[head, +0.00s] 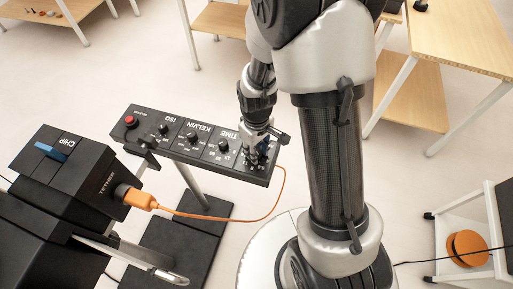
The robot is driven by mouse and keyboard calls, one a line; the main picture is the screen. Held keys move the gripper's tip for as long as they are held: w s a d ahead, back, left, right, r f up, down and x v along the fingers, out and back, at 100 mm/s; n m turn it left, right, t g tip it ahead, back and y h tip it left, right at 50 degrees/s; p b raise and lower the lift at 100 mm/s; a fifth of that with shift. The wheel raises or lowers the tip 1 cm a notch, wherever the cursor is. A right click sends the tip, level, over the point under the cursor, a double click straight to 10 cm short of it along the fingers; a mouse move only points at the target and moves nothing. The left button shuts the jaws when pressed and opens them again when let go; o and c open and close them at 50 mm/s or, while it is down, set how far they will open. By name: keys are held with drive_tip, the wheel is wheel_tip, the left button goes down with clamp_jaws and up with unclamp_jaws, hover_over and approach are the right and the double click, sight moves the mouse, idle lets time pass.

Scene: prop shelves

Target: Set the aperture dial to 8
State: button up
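A black control panel (155,150) on a stand shows upside-down labels, with dials marked ISO (163,129), KELVIN (192,137) and TIME (223,145). A red button (131,121) sits at its left end. My gripper (262,150) is over the panel's right end, at the section to the right of the TIME dial. The label and dial in that section are hidden by my gripper, so I cannot read a setting there. The fingers are small and dark, and I cannot tell whether they are open, shut or touching a dial.
Wooden tables (462,40) stand behind; pale floor lies between.

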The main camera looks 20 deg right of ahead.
drive_tip(key=m, duration=0.4)
drive_tip(key=shift+m+p, duration=0.3)
drive_tip(key=m, duration=0.4)
drive_tip(key=shift+m, duration=0.3)
drive_tip(key=o, duration=1.1)
drive_tip(key=shift+c, duration=0.2)
drive_tip(key=shift+r, duration=0.1)
wheel_tip(320, 180, up, 12)
